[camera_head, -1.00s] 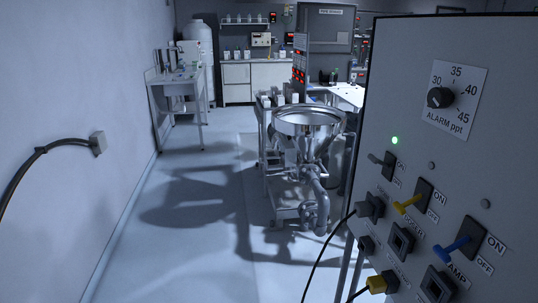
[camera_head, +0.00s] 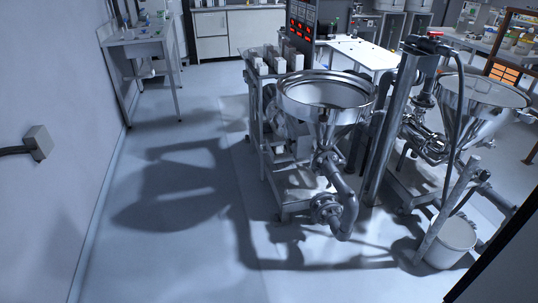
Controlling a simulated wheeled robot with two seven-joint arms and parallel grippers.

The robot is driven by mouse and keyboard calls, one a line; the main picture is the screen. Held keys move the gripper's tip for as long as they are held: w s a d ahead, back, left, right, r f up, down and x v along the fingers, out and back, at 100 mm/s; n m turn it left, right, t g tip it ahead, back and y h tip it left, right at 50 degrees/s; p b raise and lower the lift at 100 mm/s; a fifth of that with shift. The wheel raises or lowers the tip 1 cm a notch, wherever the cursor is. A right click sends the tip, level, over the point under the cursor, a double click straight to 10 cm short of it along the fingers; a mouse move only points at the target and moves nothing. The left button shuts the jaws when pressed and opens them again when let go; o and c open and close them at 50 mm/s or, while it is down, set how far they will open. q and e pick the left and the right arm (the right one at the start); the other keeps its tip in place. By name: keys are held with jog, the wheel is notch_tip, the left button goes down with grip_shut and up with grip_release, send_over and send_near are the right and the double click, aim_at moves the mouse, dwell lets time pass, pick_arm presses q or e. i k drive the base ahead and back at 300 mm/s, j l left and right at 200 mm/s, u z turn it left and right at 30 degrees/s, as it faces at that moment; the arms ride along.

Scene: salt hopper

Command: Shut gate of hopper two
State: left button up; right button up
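Two steel hoppers are in the head view. One hopper (camera_head: 325,100) stands on a wheeled metal frame in the middle, with a wide round bowl, a cone and a bent pipe below it. The other hopper (camera_head: 478,105) is at the right, with valve and pipe parts (camera_head: 428,140) at its left side. I cannot read a number on either hopper, so I cannot tell which is hopper two. I cannot make out the gate or its position. Neither of my grippers is in view.
A grey post (camera_head: 390,135) stands between the hoppers. A white bucket (camera_head: 452,243) is on the floor at lower right. A dark panel edge (camera_head: 500,255) cuts the lower right corner. A side table (camera_head: 140,45) is at upper left. The floor (camera_head: 150,260) at left is clear.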

aim_at(278, 151)
jog(key=i+j+z, duration=0.1)
jog(key=i+j, duration=0.15)
jog(key=i, duration=0.2)
jog(key=i+j+z, duration=0.15)
jog(key=i+j, duration=0.15)
jog(key=i, duration=0.1)
